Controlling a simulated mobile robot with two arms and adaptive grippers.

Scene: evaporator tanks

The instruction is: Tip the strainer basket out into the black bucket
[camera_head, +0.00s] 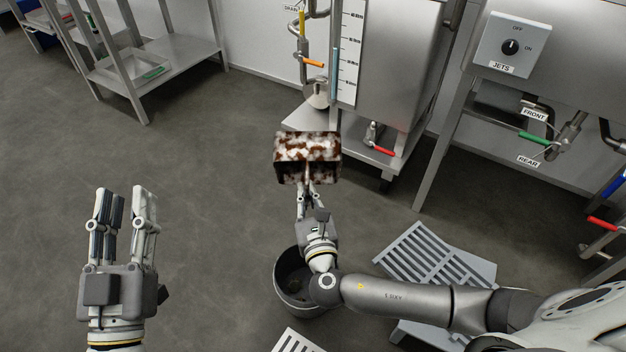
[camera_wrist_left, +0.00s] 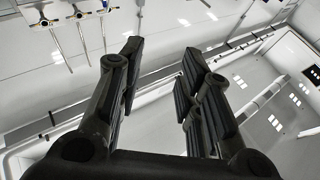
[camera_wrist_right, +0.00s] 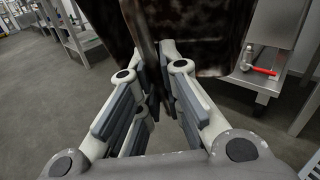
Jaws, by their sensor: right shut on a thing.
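The strainer basket (camera_head: 308,150) is a box mottled rusty brown and white, held up in the middle of the head view. My right gripper (camera_head: 306,188) is shut on it from the near side. In the right wrist view, the basket's dark brown underside or wall (camera_wrist_right: 200,30) fills the top, above the fingers (camera_wrist_right: 158,85). I cannot see its contents. The black bucket (camera_head: 283,297) stands on the floor nearer to me than the basket, partly hidden by my right wrist. My left gripper (camera_head: 127,195) is open and empty at the left.
A steel tank (camera_head: 395,60) on a low stand is behind the basket. A grey slotted grate (camera_head: 430,255) lies right of the bucket; another slotted piece (camera_head: 298,342) is at the bottom edge. A steel rack (camera_head: 155,60) stands far left. The floor at left is clear.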

